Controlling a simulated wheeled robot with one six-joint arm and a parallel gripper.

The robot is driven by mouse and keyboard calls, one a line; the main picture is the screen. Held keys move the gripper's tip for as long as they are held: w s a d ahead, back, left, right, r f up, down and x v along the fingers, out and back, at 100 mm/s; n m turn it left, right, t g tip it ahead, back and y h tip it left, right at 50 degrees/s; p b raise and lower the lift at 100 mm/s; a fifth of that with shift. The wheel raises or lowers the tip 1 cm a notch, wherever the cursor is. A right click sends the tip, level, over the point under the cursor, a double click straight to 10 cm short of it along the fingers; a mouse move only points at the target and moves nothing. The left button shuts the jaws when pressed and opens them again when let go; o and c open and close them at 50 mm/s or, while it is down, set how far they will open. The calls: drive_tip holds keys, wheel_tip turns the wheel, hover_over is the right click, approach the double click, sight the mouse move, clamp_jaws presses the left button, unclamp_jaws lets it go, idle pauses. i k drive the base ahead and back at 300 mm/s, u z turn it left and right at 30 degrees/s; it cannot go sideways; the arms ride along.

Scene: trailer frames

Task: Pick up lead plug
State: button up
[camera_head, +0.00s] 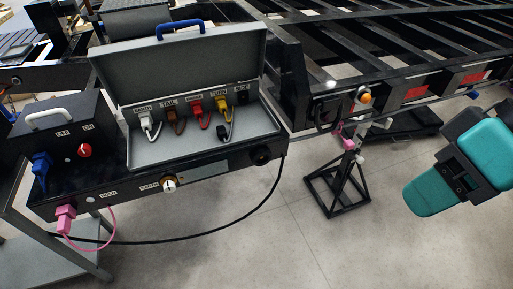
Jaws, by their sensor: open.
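Several plugs show, and none is marked as the lead plug. A pink plug (66,216) with a thin pink lead sits at the front left of the black test box (110,190). Another pink piece (346,138) hangs by the trailer's corner above a black stand. In the open grey case (180,65) on the box, white (146,121), brown (176,118), red (200,112) and yellow (222,104) plugs sit in a labelled row. A dark plug (224,130) lies below the yellow one. My teal and black gripper (456,176) is open at the right, apart from all plugs.
The black trailer frame (390,45) fills the top right, with red and orange lamps. The black stand (337,190) is on the floor beneath its corner. A black cable (215,234) loops below the box. A blue plug (41,165) is at far left. The floor at bottom centre is clear.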

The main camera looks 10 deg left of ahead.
sight(221, 130)
drive_tip(key=u, duration=0.4)
drive_tip(key=i, duration=0.55)
drive_tip(key=u, duration=1)
drive_tip(key=i, duration=0.3)
drive_tip(key=u, duration=0.2)
